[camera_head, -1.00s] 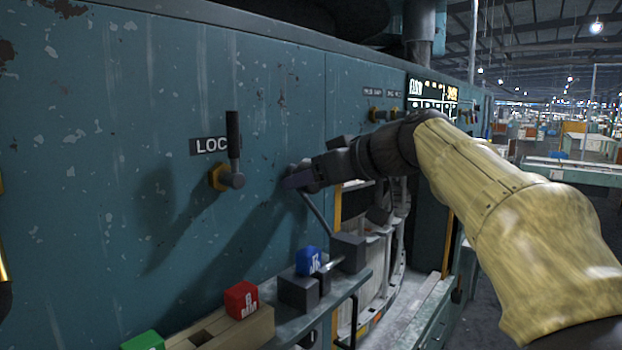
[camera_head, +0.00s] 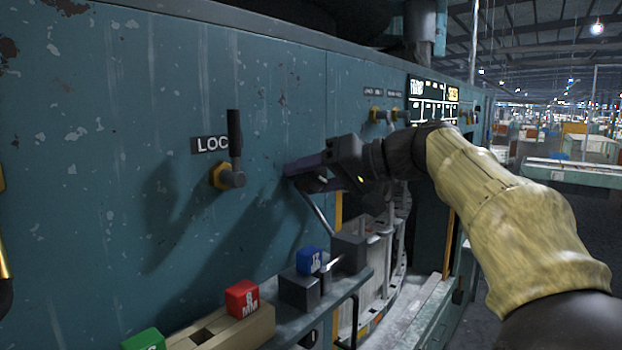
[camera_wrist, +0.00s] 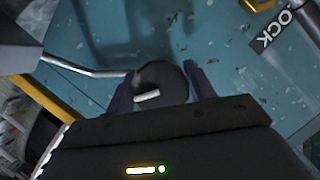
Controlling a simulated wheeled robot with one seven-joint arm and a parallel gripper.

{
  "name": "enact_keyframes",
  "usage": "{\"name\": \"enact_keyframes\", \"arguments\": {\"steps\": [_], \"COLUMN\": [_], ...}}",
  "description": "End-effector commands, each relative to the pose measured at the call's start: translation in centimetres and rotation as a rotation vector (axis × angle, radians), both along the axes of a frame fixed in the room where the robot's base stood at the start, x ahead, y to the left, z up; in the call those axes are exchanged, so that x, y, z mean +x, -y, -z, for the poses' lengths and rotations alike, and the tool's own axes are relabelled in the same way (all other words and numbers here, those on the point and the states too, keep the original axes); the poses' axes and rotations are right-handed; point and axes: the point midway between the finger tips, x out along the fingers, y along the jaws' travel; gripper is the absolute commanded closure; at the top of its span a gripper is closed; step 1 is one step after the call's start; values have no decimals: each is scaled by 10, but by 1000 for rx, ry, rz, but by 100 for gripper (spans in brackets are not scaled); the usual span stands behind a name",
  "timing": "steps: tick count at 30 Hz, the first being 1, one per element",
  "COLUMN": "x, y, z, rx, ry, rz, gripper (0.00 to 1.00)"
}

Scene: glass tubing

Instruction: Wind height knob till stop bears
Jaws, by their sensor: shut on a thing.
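The height knob (camera_wrist: 163,76) is round and black with a white mark on its face, in the middle of the wrist view. My gripper (camera_wrist: 158,88) has a dark finger on each side of it and is shut on it. In the head view my gripper (camera_head: 306,170) is at the teal panel, right of the lock lever, and mostly hides the knob. Below it, a blue block (camera_head: 309,261) sits between two dark blocks (camera_head: 299,289) on a ledge, with a bright metal rod beside it. I cannot tell whether these touch or bear on each other.
A lock lever (camera_head: 235,150) stands up from the panel to the left. Red (camera_head: 242,298) and green (camera_head: 143,340) blocks sit in a tan rack (camera_head: 249,326) at the front. A thin bent rod (camera_wrist: 85,68) runs close to the knob. A lit display (camera_head: 432,100) is farther right.

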Motion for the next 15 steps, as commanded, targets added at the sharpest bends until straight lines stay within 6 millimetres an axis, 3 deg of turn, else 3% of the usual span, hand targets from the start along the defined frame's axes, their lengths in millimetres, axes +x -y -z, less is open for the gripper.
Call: {"name": "enact_keyframes", "arguments": {"steps": [14,15], "x": [0,0], "y": [0,0], "z": [-3,-3], "rx": [19,19], "ry": [-15,-15], "rz": [3,3], "gripper": [69,42]}}
